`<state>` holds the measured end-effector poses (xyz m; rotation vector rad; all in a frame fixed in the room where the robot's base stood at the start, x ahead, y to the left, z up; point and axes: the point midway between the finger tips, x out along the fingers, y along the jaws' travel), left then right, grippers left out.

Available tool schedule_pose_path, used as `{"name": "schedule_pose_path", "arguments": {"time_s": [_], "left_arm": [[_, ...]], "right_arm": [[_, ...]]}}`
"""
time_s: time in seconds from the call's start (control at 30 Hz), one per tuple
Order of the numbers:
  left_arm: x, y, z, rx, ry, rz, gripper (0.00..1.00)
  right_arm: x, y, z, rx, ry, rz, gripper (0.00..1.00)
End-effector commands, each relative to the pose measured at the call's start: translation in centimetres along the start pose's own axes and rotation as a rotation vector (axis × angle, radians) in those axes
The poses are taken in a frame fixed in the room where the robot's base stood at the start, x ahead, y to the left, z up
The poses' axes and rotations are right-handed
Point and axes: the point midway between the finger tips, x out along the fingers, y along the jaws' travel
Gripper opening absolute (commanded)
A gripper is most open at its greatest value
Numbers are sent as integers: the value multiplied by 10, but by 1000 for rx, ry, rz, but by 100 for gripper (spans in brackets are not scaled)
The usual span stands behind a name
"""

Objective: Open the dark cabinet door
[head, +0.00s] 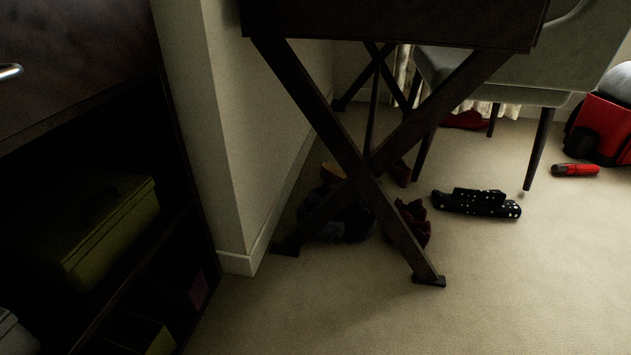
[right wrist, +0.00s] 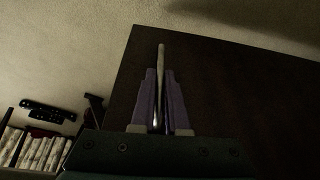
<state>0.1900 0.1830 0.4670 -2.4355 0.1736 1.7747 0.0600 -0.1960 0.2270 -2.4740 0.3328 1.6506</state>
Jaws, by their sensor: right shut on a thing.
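In the right wrist view, a dark flat panel (right wrist: 235,90), which looks like the cabinet door, fills the middle and right. A thin pale metal handle (right wrist: 161,55) stands out in front of it. My right gripper (right wrist: 159,74) has its two purple fingers on either side of this handle and is shut on it. In the head view, the dark cabinet (head: 80,60) is at the left, with the end of a metal handle (head: 10,72) at the picture's edge. How far the door stands open is not clear. My left gripper is not in view.
Open dark shelves at the left of the head view hold a green box (head: 105,225). A cross-legged dark table (head: 385,22) and a grey chair (head: 565,60) stand right of a wall corner. Shoes (head: 478,203) and a red flashlight-like thing (head: 575,170) lie on the carpet. Front right carpet is clear.

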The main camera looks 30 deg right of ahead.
Motion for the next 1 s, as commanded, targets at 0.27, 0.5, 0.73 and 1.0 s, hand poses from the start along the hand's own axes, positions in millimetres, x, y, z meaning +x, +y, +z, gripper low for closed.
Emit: {"name": "schedule_pose_path", "arguments": {"time_s": [0.27,0.5,0.73,1.0], "left_arm": [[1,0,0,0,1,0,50],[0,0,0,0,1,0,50],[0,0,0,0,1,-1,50],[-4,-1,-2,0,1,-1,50]], "right_arm": [[-1,0,5,-4,-4,2,0],[-1,0,5,-3,-4,2,19],[-1,0,4,-3,-2,1,42],[-6,0,3,-2,-2,1,42]]}}
